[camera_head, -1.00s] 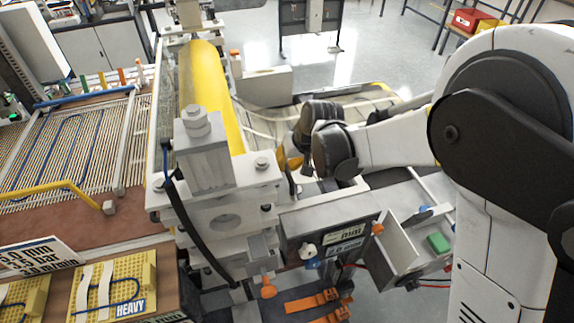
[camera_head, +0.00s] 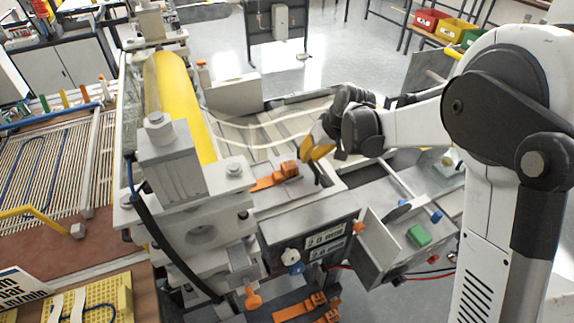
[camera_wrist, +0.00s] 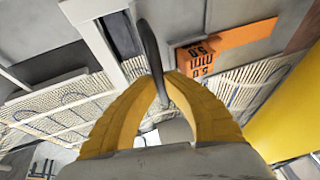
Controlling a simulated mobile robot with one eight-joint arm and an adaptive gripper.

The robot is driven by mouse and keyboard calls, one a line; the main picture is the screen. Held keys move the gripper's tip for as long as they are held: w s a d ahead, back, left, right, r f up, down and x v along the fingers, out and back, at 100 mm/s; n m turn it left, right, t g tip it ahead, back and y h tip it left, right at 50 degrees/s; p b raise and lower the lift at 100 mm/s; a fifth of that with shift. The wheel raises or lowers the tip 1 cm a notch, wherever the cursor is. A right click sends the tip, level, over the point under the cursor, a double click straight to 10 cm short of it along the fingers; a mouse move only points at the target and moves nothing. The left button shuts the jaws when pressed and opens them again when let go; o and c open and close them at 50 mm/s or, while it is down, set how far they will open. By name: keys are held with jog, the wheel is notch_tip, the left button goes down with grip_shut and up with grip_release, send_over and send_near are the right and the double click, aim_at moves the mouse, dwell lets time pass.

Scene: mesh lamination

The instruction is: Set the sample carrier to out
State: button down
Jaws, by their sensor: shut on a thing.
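My gripper (camera_head: 318,152) has yellow fingers and is closed on a slim dark upright handle (camera_wrist: 151,55), seen between the fingertips in the wrist view. The handle also shows just below the fingers in the head view (camera_head: 317,173). It stands over the pale slatted tray area right of the yellow roller (camera_head: 168,85). I cannot tell which part is the sample carrier, or what the handle's foot joins, as the fingers hide it. An orange marked gauge strip (camera_head: 275,178) lies left of my gripper and shows behind the fingers in the wrist view (camera_wrist: 228,48).
A bench with ridged mats (camera_head: 50,180) is at left. Floor is free at the back, with coloured bins (camera_head: 455,30) beyond.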

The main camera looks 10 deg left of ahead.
jog(key=w+d, duration=0.3)
jog(key=d, duration=0.3)
jog(key=shift+w+d+b, duration=0.25)
jog(key=shift+w+b, duration=0.05)
jog(key=shift+w, duration=0.1)
jog(key=c, duration=1.7)
grip_release()
jog(key=shift+w+d, duration=0.1)
jog(key=shift+w, duration=0.05)
jog(key=v, duration=1.2)
